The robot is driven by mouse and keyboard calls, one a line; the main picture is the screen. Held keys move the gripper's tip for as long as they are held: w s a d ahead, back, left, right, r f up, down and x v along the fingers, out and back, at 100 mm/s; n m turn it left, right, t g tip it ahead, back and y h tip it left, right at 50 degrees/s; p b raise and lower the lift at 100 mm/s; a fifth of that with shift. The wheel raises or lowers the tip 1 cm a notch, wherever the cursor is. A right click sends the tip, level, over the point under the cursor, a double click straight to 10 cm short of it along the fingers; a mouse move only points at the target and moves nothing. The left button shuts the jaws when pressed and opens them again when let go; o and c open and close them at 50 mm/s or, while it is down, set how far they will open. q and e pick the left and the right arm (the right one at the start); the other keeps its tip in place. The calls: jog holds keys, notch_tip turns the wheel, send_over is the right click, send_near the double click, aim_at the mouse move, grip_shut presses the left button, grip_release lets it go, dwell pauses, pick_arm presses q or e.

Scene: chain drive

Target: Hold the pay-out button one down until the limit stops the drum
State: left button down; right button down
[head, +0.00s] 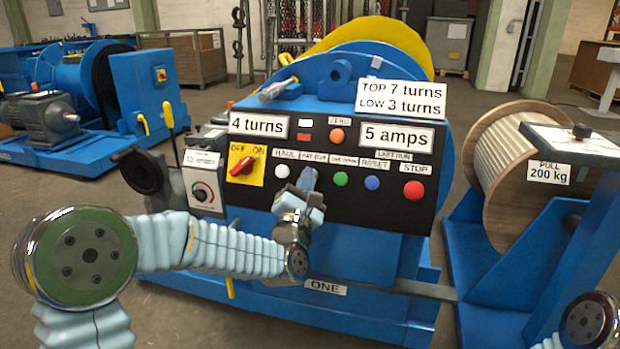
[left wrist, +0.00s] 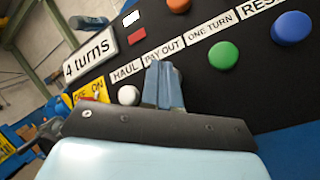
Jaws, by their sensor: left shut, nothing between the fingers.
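The blue winch marked ONE (head: 325,287) carries a black control panel (head: 405,163). The PAY OUT label (head: 313,157) sits between HAUL and ONE TURN; it also shows in the left wrist view (left wrist: 164,51). The button under it is hidden behind my left gripper (head: 308,178). That gripper is shut and empty, its fingertips at the panel just below the label, as the left wrist view shows too (left wrist: 162,75). I cannot tell whether the button is pressed. The displays read "4 turns" (head: 258,125) and "5 amps" (head: 397,136). A plate reads TOP 7 turns, LOW 3 turns (head: 401,98).
Beside the fingers are the white haul button (head: 282,171) and the green one-turn button (head: 341,179). Further right are the blue reset (head: 372,182) and red stop (head: 414,190) buttons. A red switch (head: 243,165) is at left. A rope drum (head: 525,165) stands at right.

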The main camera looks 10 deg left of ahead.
pick_arm(q)
jog(key=shift+w+f+b, duration=0.3)
jog(key=shift+w+b, duration=0.15)
jog(key=shift+b, duration=0.2)
dwell(0.6)
jog(key=shift+s, duration=0.15)
dwell(6.3)
jog(key=shift+s+r+b, duration=0.45)
jog(key=shift+s, duration=0.25)
